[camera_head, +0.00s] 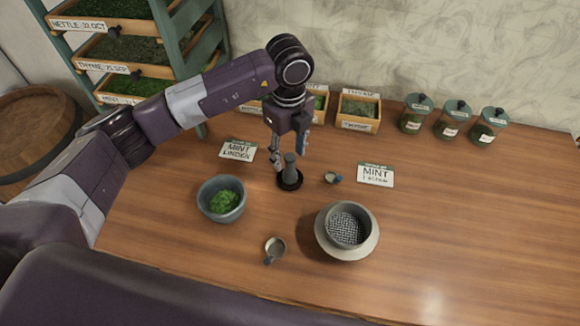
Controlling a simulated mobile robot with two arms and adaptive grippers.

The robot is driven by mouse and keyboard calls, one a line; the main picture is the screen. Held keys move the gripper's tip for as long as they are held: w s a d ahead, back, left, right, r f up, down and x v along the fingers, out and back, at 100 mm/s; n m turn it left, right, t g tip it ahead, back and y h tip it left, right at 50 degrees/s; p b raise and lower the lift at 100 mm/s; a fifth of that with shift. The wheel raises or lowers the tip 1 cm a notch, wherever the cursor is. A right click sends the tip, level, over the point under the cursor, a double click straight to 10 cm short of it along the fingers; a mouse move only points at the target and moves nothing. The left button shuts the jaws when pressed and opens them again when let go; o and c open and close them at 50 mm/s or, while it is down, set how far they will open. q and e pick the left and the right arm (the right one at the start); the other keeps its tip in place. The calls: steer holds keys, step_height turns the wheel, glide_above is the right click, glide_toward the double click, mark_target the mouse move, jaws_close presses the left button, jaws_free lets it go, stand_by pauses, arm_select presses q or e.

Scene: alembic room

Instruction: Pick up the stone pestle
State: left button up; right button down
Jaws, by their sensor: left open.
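The stone pestle (290,167) is grey and stands upright on a small black round dish (290,183) near the middle of the wooden table. My left gripper (289,160) points down over it, with its fingers open on either side of the pestle's upper part. I cannot tell whether the fingers touch it. The lower end of the pestle rests in or on the dish. My right gripper is out of view.
A grey bowl with green herbs (222,200), a small metal scoop (273,250) and a stone vessel with a mesh sieve (347,231) stand nearby. A small cup (332,178) and label cards (376,176) lie close. Jars (451,119) line the back. The table's right side is clear.

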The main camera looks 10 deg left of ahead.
mark_target(290, 165)
arm_select(q)
step_height(290, 165, down, 4)
steer(key=shift+d+r+p, duration=0.1)
steer(key=shift+r+p, duration=0.1)
steer(key=shift+p, duration=0.65)
steer(key=shift+f, duration=0.45)
jaws_close()
